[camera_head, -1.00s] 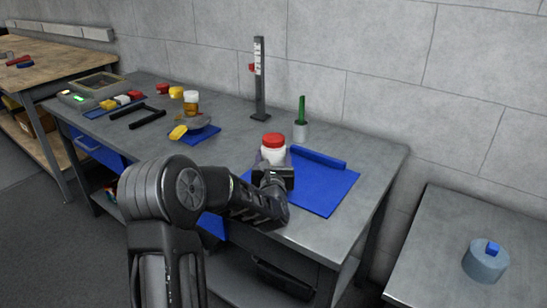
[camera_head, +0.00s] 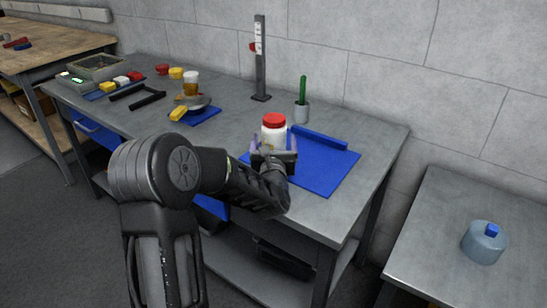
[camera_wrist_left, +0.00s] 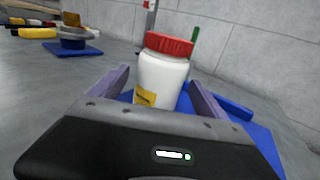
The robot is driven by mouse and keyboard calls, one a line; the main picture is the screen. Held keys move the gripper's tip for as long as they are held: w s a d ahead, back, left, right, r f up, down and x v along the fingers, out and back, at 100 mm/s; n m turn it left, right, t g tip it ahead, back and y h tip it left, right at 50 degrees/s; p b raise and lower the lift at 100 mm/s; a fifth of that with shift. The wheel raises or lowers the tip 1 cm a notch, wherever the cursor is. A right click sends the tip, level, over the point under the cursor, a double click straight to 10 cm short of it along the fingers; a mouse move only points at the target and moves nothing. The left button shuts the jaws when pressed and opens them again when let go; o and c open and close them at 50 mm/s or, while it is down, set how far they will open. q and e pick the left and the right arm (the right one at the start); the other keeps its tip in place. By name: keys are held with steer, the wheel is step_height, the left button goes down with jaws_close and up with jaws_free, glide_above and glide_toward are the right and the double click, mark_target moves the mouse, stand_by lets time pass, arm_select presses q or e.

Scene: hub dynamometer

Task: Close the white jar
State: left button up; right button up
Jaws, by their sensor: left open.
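The white jar (camera_head: 273,134) stands upright on the blue mat (camera_head: 325,172) on the grey bench, with a red lid (camera_head: 274,120) on its top. In the left wrist view the jar (camera_wrist_left: 160,80) has a yellow label and the red lid (camera_wrist_left: 169,44) sits on it; I cannot tell how tight it is. My left gripper (camera_head: 273,155) is open, with its fingers (camera_wrist_left: 160,92) on either side of the jar's body. I cannot tell whether they touch it. The jar's foot is hidden behind the gripper. My right gripper is not in view.
A blue bar (camera_head: 319,138) lies along the mat's back edge. A grey cup with a green tool (camera_head: 302,108) and a tall stand (camera_head: 261,60) are behind the jar. A small amber jar (camera_head: 191,85) stands on a scale to the left. A side table (camera_head: 450,215) is at right.

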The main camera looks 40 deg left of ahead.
arm_select(q)
steer(key=b+v, duration=0.1)
steer(key=v, duration=0.8)
steer(key=shift+s+d, duration=0.25)
steer(key=shift+s, duration=0.05)
steer(key=shift+r, duration=0.1)
